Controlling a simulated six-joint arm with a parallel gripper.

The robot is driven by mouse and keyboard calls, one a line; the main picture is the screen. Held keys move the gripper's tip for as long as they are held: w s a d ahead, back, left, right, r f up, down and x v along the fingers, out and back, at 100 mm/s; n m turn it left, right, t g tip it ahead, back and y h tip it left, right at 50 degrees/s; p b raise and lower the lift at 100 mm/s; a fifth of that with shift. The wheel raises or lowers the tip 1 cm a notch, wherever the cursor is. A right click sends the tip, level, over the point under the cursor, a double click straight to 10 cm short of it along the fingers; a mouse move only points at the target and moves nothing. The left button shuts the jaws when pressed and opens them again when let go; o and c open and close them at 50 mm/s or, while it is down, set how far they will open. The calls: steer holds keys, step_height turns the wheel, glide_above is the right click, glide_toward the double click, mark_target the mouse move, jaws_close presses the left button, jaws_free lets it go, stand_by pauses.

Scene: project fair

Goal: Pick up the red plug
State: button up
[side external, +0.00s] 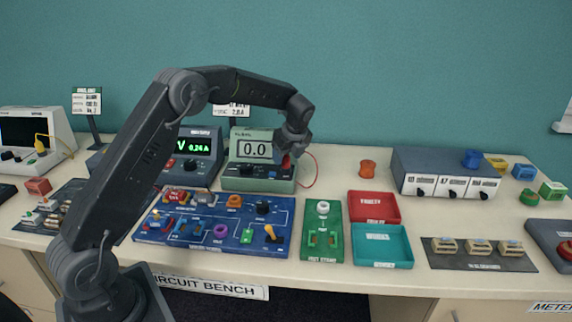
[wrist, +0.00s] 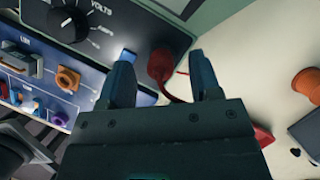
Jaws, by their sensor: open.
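The red plug (wrist: 160,64) sits at the edge of the dark meter panel in the wrist view, with a red lead running from it. In the side view the red plug (side external: 287,162) shows at the right of the green meter (side external: 258,182), just below my gripper (side external: 291,148). In the wrist view my gripper (wrist: 162,72) is open, with one finger on each side of the plug in the picture. I cannot tell whether either finger touches it. The fingertips are hard to make out in the side view.
A blue circuit board (side external: 205,247) lies in front of the meter. A green board (side external: 321,250), a red tray (side external: 374,221) and a teal tray (side external: 382,262) stand to its right. An orange spool (side external: 368,167) stands behind the trays, with clear bench around it.

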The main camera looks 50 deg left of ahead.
steer(key=shift+x, duration=0.85)
steer(key=shift+c, duration=0.2)
steer(key=c, duration=1)
steer(key=shift+r, duration=0.15)
